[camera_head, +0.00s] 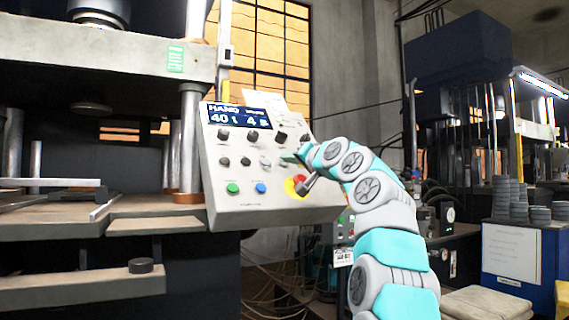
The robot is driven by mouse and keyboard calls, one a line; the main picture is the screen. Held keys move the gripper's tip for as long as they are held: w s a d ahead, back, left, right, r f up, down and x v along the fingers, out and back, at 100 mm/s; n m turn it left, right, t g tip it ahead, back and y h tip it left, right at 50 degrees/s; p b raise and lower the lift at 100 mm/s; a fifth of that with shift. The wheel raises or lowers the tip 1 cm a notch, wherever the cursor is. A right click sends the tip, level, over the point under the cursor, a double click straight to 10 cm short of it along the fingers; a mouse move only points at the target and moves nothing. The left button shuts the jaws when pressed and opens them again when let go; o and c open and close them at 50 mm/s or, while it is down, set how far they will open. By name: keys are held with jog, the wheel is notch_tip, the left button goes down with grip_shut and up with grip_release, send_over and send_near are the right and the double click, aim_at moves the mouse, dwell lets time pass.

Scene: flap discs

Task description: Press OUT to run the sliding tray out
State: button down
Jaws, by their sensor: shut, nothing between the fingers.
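The control panel (235,205) is a tilted pale box with a lit display reading HAND, 40 t and 4 s. It carries dark knobs and buttons, a green button (233,188), a blue button (261,188) and a red stop button on yellow (290,187). The labels are too small to read, so I cannot tell which is OUT. A flat plate (155,226), possibly the tray, lies in the press at left.
The press (130,50) with its steel columns fills the left. A small dark knob (140,266) sits on a lower ledge. Cables hang below the panel. Stacks of grey discs (505,200) stand on a blue cabinet at right, near folded cloth (485,303).

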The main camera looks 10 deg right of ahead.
jog(key=shift+w+f, duration=0.1)
dwell(0.3)
jog(key=shift+s+d+r, duration=0.15)
jog(key=shift+s+r, duration=0.4)
jog(key=shift+s, duration=0.05)
jog(key=shift+s+d+r+p, duration=0.2)
jog(key=shift+s+r, duration=0.35)
jog(key=shift+s, duration=0.05)
jog(key=shift+s+d+r+p, duration=0.2)
jog(key=shift+s+r+p, duration=0.05)
jog(key=shift+s+r, duration=0.3)
jog(key=shift+s+d+r+p, duration=0.2)
jog(key=shift+s+r, duration=0.3)
jog(key=shift+s, duration=0.25)
